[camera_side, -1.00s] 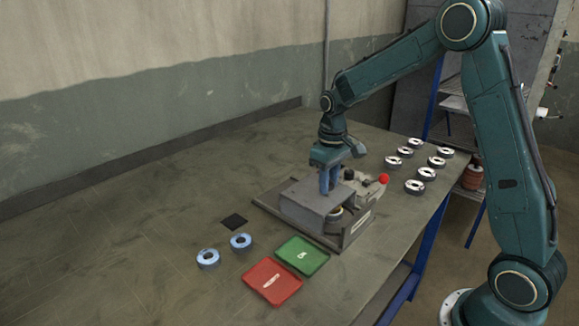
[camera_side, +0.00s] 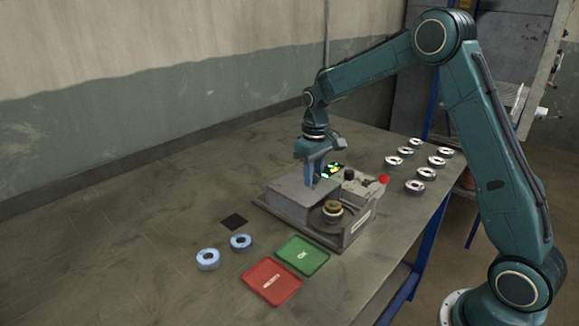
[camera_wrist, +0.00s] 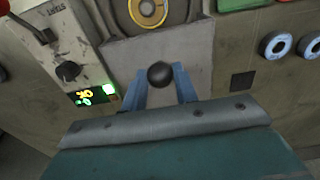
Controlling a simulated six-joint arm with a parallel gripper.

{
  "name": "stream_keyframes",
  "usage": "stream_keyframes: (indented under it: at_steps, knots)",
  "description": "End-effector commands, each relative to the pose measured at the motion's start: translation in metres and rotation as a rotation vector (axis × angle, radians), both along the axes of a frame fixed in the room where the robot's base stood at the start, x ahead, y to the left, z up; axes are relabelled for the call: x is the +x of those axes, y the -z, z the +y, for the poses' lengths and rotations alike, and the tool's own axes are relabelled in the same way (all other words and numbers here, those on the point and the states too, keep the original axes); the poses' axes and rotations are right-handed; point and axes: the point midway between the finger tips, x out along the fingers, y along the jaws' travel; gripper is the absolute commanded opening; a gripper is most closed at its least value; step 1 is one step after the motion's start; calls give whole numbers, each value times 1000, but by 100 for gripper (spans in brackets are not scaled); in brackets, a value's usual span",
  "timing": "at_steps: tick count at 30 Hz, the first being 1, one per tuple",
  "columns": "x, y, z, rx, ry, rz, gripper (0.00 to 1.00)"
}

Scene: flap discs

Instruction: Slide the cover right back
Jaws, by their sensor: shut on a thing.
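The grey sliding cover (camera_side: 292,194) sits on the left part of the machine's base (camera_side: 268,210). My gripper (camera_side: 309,184) is above the cover, shut on its knob. In the wrist view the dark round knob (camera_wrist: 161,74) is between the two blue fingers of my gripper (camera_wrist: 160,88), and the cover (camera_wrist: 170,47) lies around it. A flap disc (camera_side: 332,209) is uncovered on the round seat to the right of the cover. It also shows in the wrist view as a yellow ring (camera_wrist: 148,10).
A control box (camera_side: 356,190) with a red knob and a lit display (camera_side: 333,170) stands behind. A green tray (camera_side: 303,256), a red tray (camera_side: 272,282) and two blue-white discs (camera_side: 208,259) lie in front. Several discs (camera_side: 427,174) stand at the right. The table's left is clear.

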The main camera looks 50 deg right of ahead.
Motion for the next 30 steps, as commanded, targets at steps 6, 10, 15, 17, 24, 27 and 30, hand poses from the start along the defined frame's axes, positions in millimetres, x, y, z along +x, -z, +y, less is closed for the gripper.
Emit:
stream_keyframes:
  at_steps: [6, 10, 15, 17, 24, 27, 30]
  knots:
    - [13, -2, 0, -1, 0, -6, 16]
    - [19, -2, 0, -1, 0, -6, 16]
    - [27, -2, 0, -1, 0, -6, 16]
    - [30, -2, 0, -1, 0, -6, 16]
    - [42, -2, -1, -1, 1, -6, 16]
    - [46, -2, -1, -1, 1, -6, 16]
    - [45, -2, 0, -1, 1, -5, 49]
